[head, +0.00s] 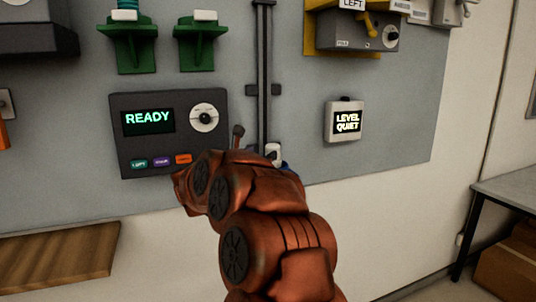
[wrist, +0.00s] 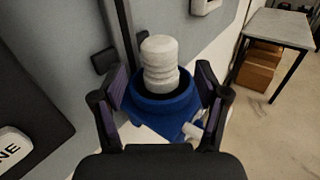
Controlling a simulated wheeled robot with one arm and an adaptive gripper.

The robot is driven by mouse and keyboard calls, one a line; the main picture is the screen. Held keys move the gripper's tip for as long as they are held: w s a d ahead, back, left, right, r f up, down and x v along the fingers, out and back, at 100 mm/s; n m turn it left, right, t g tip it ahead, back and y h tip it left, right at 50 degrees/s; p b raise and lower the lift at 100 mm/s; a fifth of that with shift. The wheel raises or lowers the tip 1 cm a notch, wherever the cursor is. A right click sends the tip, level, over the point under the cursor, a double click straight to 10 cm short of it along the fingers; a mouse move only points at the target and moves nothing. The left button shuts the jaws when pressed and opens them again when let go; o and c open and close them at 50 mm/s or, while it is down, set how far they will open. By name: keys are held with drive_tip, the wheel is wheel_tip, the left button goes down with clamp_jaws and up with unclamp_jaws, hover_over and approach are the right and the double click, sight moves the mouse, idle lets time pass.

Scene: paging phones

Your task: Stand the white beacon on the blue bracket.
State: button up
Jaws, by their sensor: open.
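The white beacon (wrist: 160,64) is a ribbed, round-topped cylinder in the wrist view. It stands about upright in the round blue bracket (wrist: 162,110), with its lower end hidden inside the rim. My gripper (wrist: 161,84) is open, one finger on each side of the beacon and bracket, with visible gaps to the beacon. In the head view, the beacon's white top (head: 273,150) and a sliver of the blue bracket (head: 287,166) show behind my arm. My gripper is mostly hidden there.
A dark READY panel (head: 169,132) with a dial is left of my arm. A black vertical rail (head: 262,70) runs down the wall board. A table (head: 510,186) stands far right.

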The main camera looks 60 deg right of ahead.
drive_tip(key=shift+s+a+b, duration=0.15)
drive_tip(key=shift+a+b, duration=0.25)
drive_tip(key=shift+a, duration=2.2)
